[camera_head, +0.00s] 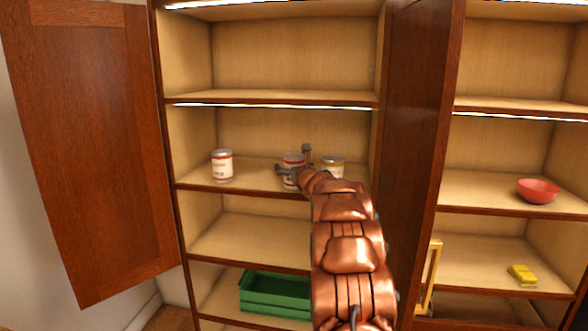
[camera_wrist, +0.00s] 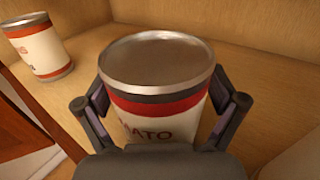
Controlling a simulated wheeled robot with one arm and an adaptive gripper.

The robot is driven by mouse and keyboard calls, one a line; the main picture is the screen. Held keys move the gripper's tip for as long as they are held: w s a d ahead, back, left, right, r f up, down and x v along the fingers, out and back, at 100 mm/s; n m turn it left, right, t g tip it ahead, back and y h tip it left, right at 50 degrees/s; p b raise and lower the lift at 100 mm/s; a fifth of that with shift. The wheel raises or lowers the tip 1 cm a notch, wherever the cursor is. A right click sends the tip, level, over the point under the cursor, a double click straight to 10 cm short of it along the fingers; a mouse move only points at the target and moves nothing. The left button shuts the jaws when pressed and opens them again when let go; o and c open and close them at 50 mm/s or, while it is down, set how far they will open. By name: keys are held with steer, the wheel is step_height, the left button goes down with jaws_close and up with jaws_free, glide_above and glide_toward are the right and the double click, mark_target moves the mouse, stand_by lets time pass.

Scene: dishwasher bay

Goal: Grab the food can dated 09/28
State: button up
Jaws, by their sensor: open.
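Three food cans stand upright on the middle shelf of the open cabinet. The left can (camera_head: 222,166) has a white label with a red band. The middle can (camera_head: 291,161) is partly hidden by my gripper (camera_head: 293,174). The right can (camera_head: 333,168) has a yellowish band and is partly hidden by my arm. In the wrist view, my gripper (camera_wrist: 161,100) is open, with its fingers on both sides of a can (camera_wrist: 150,108) with red and dark bands and lettering ending "MATO". Whether the fingers touch it is unclear. Another can (camera_wrist: 40,50) stands at upper left. No date is readable.
The shelf board (camera_head: 255,174) is bare between the left and middle cans. A shelf above and the cabinet side walls bound the space. A green crate (camera_head: 274,294) sits low down. A red bowl (camera_head: 538,190) and a yellow item (camera_head: 522,275) are in the right cabinet.

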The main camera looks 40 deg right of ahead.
steer(key=shift+w, duration=0.1)
steer(key=c, duration=1.5)
steer(key=shift+r, duration=0.1)
steer(key=shift+c, duration=0.4)
